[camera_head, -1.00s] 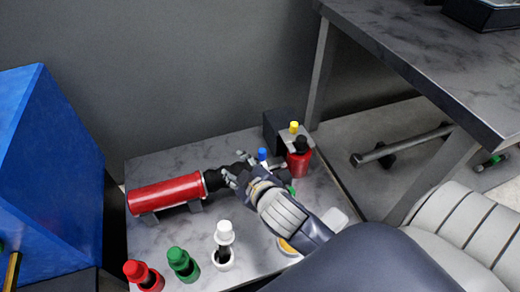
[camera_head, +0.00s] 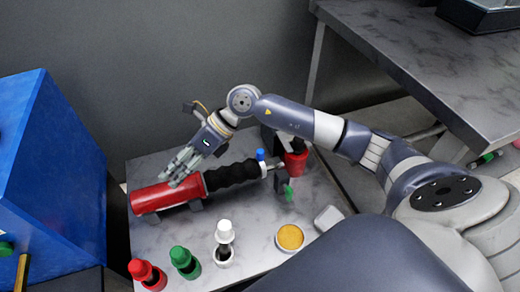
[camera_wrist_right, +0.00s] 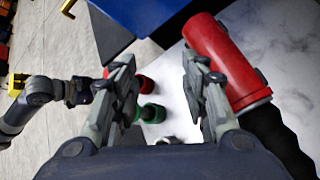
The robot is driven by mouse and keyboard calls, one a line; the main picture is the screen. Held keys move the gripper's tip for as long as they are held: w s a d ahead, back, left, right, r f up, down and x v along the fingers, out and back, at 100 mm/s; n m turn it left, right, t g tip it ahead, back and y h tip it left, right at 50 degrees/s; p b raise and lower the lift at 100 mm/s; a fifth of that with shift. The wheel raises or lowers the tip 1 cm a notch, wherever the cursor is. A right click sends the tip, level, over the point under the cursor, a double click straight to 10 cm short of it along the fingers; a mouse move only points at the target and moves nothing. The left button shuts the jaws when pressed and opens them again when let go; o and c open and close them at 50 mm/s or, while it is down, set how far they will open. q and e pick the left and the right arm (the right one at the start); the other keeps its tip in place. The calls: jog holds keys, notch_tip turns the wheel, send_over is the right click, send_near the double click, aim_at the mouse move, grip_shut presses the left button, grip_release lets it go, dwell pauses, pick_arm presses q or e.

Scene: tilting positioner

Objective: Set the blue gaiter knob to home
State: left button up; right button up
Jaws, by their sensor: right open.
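The blue knob (camera_head: 260,154) stands upright at the right end of the black ribbed gaiter (camera_head: 232,174) in the head view. The gaiter joins a red cylinder (camera_head: 168,193) lying in a cradle. My right gripper (camera_head: 177,172) is over the right part of the red cylinder, left of the blue knob and apart from it. In the right wrist view its two fingers (camera_wrist_right: 160,98) are spread with nothing between them; the red cylinder (camera_wrist_right: 222,60) lies beyond the right finger. The blue knob is not visible there.
A yellow disc (camera_head: 290,237) and a red pot (camera_head: 296,162) are at right. A blue cabinet (camera_head: 50,170) borders the left; a higher table (camera_head: 440,65) borders the right.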

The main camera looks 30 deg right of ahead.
jog(key=w+d+f+h, duration=0.2)
jog(key=d+h, duration=0.4)
jog(key=d, duration=0.7)
jog(key=g+h, duration=0.2)
jog(key=h, duration=0.2)
send_near(260, 151)
jog(key=shift+s+p, duration=0.15)
jog(key=shift+p, duration=0.15)
notch_tip(260, 151, down, 9)
jog(key=shift+f+b, duration=0.15)
jog(key=shift+b, duration=0.6)
pick_arm(q)
jog(key=shift+w+v, duration=0.2)
jog(key=shift+v, duration=0.75)
jog(key=shift+w+v, duration=0.2)
jog(key=shift+v, duration=0.7)
pick_arm(e)
jog(key=shift+f, duration=0.6)
pick_arm(q)
jog(key=shift+r, duration=0.1)
pick_arm(e)
grip_shut()
